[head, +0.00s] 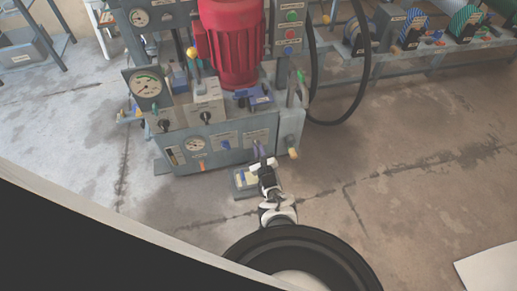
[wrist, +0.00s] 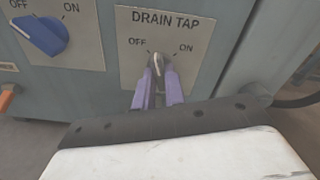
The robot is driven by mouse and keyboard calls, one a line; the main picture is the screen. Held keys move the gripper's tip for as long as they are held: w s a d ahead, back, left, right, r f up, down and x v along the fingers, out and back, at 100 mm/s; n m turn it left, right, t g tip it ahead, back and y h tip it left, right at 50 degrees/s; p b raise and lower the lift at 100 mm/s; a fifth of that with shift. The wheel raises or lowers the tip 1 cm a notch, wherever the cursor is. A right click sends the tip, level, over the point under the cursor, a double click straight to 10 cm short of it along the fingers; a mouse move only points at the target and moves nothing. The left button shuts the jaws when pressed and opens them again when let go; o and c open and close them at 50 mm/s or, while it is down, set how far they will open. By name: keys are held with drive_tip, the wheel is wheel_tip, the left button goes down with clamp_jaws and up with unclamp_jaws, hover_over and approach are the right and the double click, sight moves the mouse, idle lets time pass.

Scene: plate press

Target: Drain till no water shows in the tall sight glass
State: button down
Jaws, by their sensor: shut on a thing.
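The drain tap, a small pale-topped knob (wrist: 157,62), sits on a plate marked DRAIN TAP (wrist: 187,27), with OFF at upper left and ON at upper right. Its pale pointer stands roughly upright, between the two marks. My gripper (wrist: 158,82) is shut on the knob, one purple finger on each side. In the head view my gripper (head: 260,152) is at the right part of the machine's front panel. A narrow upright glass (head: 172,157) shows at the left end of that panel. It looks like the sight glass, but its water level is too small to read.
A blue OFF/ON knob (wrist: 40,35) is left of the tap. A round gauge (head: 194,145) is on the same panel. A red motor (head: 232,45) stands above. A small tray (head: 240,192) is on the floor below the tap. A black hose (head: 345,119) loops at right; open floor lies beyond.

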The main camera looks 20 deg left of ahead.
drive_tip(key=n, duration=0.4)
drive_tip(key=shift+n, duration=0.4)
idle(0.4)
drive_tip(key=c, duration=1.5)
unclamp_jaws()
drive_tip(key=shift+o, duration=0.2)
drive_tip(key=shift+s, duration=0.1)
